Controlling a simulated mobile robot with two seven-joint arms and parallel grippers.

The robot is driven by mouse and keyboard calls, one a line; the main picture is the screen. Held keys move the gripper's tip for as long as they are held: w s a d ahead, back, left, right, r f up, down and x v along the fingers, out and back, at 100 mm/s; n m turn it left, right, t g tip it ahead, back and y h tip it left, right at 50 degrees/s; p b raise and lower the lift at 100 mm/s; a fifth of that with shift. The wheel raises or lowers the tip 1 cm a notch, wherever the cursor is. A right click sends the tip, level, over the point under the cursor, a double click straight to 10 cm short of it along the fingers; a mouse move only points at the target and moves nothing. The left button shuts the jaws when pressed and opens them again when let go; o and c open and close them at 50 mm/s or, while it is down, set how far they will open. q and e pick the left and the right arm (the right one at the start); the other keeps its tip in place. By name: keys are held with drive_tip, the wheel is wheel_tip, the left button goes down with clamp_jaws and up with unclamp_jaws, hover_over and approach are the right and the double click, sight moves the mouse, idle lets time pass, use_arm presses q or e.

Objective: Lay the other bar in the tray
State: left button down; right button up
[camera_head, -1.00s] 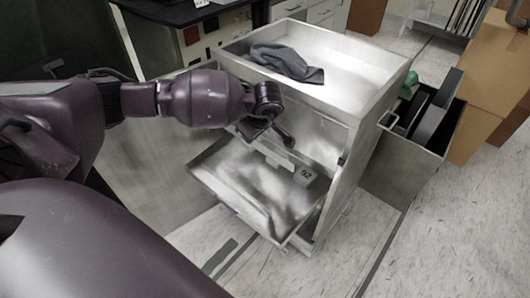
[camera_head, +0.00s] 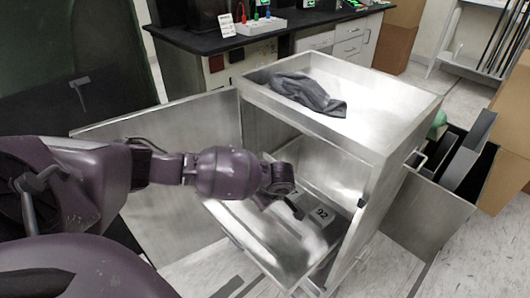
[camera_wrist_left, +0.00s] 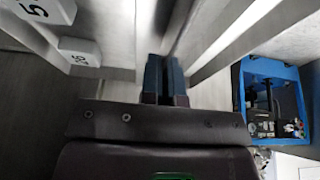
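A metal cabinet (camera_head: 345,115) stands open in the head view, with a flat tray (camera_head: 245,222) pulled out low at its front. In the left wrist view, a pale labelled block (camera_wrist_left: 80,50) and another marked 5 (camera_wrist_left: 45,10) show at upper left. My right gripper is not in view.
The cabinet door (camera_head: 165,150) is swung open to the left. A grey cloth (camera_head: 305,92) lies in the cabinet's open top. A metal bin (camera_head: 435,200) stands to the right. A dark bench (camera_head: 195,38) is behind. A blue container (camera_wrist_left: 272,75) shows in the wrist view.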

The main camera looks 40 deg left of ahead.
sight(264, 220)
use_arm(q)
wheel_tip(264, 220, down, 5)
drive_tip(key=shift+s+r+b, duration=0.15)
drive_tip(key=shift+b, duration=0.45)
drive_tip(key=shift+f, duration=0.4)
drive_tip(key=shift+r, duration=0.15)
drive_tip(key=shift+f, duration=0.2)
drive_tip(key=c, duration=1.4)
unclamp_jaws()
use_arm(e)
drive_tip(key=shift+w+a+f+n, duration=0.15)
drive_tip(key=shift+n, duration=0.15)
use_arm(q)
drive_tip(key=shift+o, duration=0.2)
drive_tip(key=shift+r, duration=0.1)
